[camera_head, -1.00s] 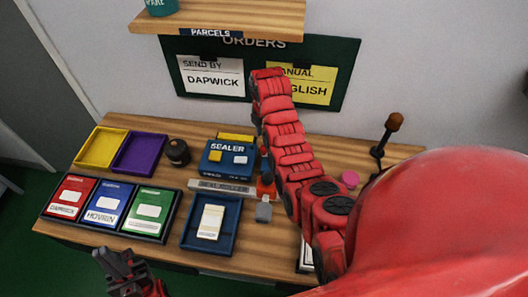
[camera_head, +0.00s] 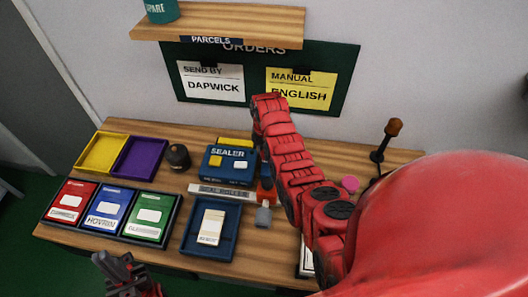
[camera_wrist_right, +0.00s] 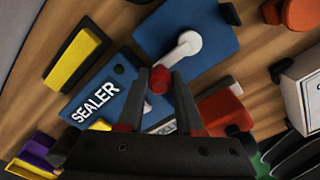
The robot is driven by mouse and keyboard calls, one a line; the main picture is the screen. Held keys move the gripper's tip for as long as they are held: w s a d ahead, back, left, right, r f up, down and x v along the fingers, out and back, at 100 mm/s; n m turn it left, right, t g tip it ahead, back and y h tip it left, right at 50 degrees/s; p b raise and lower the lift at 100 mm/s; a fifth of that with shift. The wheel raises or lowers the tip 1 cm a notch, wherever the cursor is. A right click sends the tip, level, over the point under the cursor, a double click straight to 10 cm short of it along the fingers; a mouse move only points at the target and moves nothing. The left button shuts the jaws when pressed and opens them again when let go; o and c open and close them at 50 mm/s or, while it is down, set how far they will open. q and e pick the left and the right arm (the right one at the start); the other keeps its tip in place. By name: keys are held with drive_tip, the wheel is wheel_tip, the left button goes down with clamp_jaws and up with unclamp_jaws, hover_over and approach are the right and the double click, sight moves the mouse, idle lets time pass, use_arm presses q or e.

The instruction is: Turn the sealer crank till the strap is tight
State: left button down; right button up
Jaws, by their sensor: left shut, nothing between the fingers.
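The blue sealer (camera_head: 217,170) stands in the middle of the bench, with a yellow strip at its back. In the right wrist view the sealer (camera_wrist_right: 125,82) has a white crank arm (camera_wrist_right: 182,48) with a red knob (camera_wrist_right: 158,80). My right gripper (camera_wrist_right: 160,76) has its two dark fingers on either side of this knob; whether they press on it is unclear. The head view hides this gripper behind my red right arm. My left gripper (camera_head: 122,270) is shut and empty, in front of the bench's front left edge. I cannot make out the strap or its tightness.
A blue tray (camera_head: 188,240) holds a pale packet (camera_head: 211,225). Red, blue and green packs lie at left, with yellow (camera_head: 82,158) and purple (camera_head: 150,172) trays behind. A dark round object (camera_head: 178,156) stands near the sealer. A brown-knobbed lever (camera_head: 391,130) stands at right.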

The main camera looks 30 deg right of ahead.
clamp_jaws()
